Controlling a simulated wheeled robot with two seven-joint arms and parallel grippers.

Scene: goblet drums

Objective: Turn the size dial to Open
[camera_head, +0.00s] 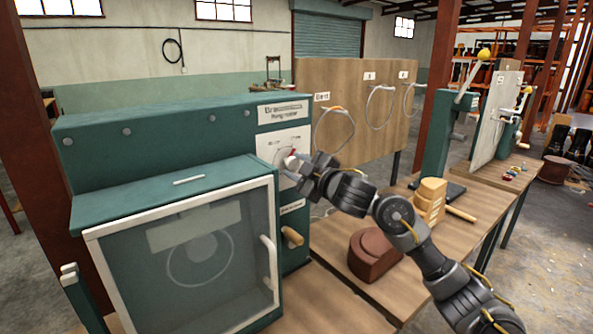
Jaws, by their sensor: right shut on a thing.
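The size dial (292,155) is on a white panel (272,144) on the front of the green machine (180,130), under a name plate. A red mark shows on it, and its lettering is too small to read. My right gripper (288,164) is at the dial, shut on it, and its fingers hide part of the dial. The arm reaches in from the lower right. At the lower left edge, light-coloured tips on a green part show, but I cannot tell what they are. My left gripper does not show.
Wire hoops (380,107) hang on a board behind.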

